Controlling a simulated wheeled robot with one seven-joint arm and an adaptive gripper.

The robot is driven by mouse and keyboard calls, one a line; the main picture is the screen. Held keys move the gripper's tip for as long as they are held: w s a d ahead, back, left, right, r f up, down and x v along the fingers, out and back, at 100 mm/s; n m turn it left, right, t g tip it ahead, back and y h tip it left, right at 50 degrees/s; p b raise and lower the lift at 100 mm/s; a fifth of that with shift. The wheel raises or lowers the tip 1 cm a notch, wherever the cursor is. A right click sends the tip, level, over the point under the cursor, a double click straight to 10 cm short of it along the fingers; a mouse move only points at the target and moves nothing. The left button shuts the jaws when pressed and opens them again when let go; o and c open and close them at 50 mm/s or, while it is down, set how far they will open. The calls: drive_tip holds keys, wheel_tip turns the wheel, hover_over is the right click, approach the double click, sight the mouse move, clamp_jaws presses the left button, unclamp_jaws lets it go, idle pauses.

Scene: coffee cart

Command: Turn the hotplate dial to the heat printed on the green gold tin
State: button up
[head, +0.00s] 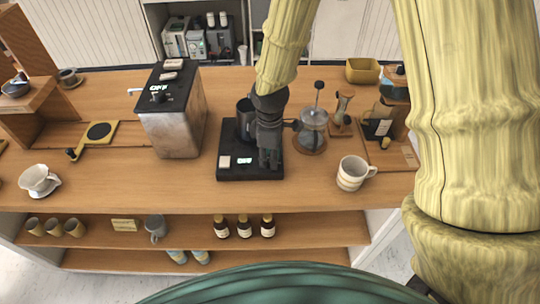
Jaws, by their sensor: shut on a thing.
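The black hotplate (234,173) lies on the wooden counter, with a small lit display (244,160) and a pale square (225,162) on its front part. A dark pitcher (244,117) stands on its back part. My gripper (269,160) points down over the hotplate's front right corner, to the right of the display. It is shut on the dial there, which the fingers hide. The display's figures are too small to read. I cannot pick out the green gold tin or any printed heat in this view.
A glass press (313,130) stands close right of my gripper. A striped mug (352,173) is at the front right. A large metal-sided machine (175,130) stands left of the hotplate. The counter in front of the hotplate is clear.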

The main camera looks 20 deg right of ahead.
drive_tip(key=shift+m, duration=0.3)
drive_tip(key=m+p, duration=0.1)
drive_tip(key=m, duration=0.3)
drive_tip(key=shift+r+m+p, duration=0.1)
drive_tip(key=shift+m+p, duration=0.3)
drive_tip(key=m+p, duration=0.1)
drive_tip(key=m, duration=0.5)
drive_tip(key=shift+w, duration=0.1)
drive_tip(key=o, duration=1)
drive_tip(key=shift+o, duration=0.2)
wheel_tip(320, 180, up, 12)
